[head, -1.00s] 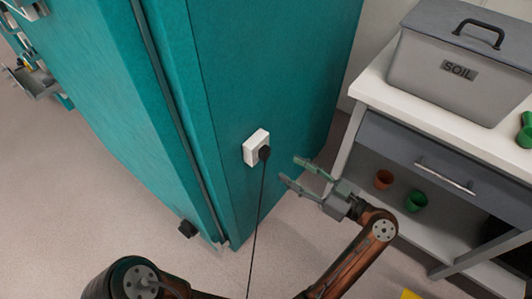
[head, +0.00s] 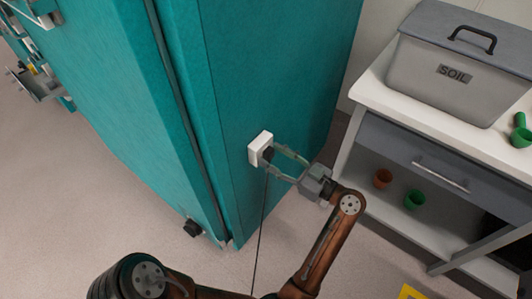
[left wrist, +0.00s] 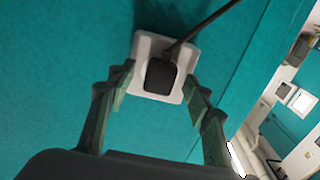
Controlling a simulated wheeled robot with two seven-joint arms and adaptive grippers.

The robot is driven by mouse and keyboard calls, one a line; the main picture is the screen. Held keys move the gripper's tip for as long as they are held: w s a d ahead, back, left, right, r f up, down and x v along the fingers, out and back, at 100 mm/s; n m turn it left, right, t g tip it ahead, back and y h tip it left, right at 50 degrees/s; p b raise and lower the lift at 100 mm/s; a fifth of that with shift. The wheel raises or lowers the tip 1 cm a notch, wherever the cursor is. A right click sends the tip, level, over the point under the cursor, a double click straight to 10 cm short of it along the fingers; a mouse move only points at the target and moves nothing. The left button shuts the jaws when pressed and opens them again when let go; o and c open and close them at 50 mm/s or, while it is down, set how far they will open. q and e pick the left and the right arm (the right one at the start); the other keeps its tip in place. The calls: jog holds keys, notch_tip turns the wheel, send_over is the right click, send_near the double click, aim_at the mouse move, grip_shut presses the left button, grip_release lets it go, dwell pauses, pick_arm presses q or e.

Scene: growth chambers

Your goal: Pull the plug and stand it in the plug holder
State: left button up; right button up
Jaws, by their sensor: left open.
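The black plug (head: 267,155) sits in a white wall socket (head: 257,146) on the side of the teal cabinet, with its dark cord (head: 261,225) hanging down. My left gripper (head: 275,161) is open, its fingers reaching to either side of the plug. In the left wrist view the plug (left wrist: 160,73) shows between the two open fingertips (left wrist: 160,85), in front of the white socket (left wrist: 140,55), with gaps on both sides. The plug holder cannot be made out. My right gripper is not in view.
The teal cabinet (head: 230,80) fills the left and middle. A white bench (head: 375,85) at the right holds a grey SOIL box (head: 440,80). Open floor lies below the cabinet.

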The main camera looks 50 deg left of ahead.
pick_arm(q)
jog(key=shift+a, duration=0.1)
dwell(0.7)
jog(key=shift+r+p, duration=0.1)
jog(key=shift+p, duration=0.25)
dwell(0.4)
jog(key=shift+p, duration=0.4)
jog(key=shift+p, duration=0.4)
dwell(0.3)
grip_shut()
dwell(0.4)
